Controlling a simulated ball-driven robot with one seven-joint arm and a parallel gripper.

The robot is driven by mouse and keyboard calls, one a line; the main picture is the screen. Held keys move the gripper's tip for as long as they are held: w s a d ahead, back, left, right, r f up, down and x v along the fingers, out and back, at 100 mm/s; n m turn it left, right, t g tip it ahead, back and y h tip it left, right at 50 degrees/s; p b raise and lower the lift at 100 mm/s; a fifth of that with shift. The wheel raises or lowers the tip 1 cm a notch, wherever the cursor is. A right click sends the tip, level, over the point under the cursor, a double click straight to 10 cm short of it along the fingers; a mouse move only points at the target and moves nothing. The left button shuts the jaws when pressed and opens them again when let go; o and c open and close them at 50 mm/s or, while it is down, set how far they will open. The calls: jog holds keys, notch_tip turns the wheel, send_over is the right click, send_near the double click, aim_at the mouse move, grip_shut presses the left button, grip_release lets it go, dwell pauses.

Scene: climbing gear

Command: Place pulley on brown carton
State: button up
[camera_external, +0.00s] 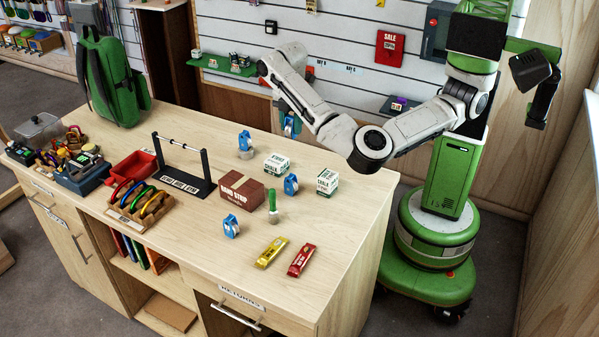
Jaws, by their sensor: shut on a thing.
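The brown carton (236,196) lies on the wooden counter near its middle, with white lettering on its side. My gripper (291,122) is above the far side of the counter, behind and to the right of the carton. It is shut on a blue pulley (289,129), partly hidden by my arm and fingers. Similar blue pulleys stand on the counter: one behind the carton (245,141), one to its right (291,185), and one in front of it (231,227). The carton's top looks bare.
White chalk boxes (327,182) (277,164) and a green brush (272,203) stand near the carton. A yellow bar (271,252) and a red bar (301,260) lie in front. A black-framed stand (184,168) is left. The counter's right end (350,225) is clear.

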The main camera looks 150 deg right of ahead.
jog(key=w+d+f, duration=0.2)
jog(key=w+f, duration=0.1)
jog(key=w+d+f, duration=0.5)
jog(key=w+f, duration=0.1)
jog(key=shift+w+d+f, duration=0.1)
jog(key=shift+w+d, duration=0.25)
jog(key=shift+d, duration=0.05)
jog(key=shift+f+p, duration=0.45)
jog(key=shift+f, duration=1.15)
jog(key=shift+f, duration=0.15)
jog(key=o, duration=1.1)
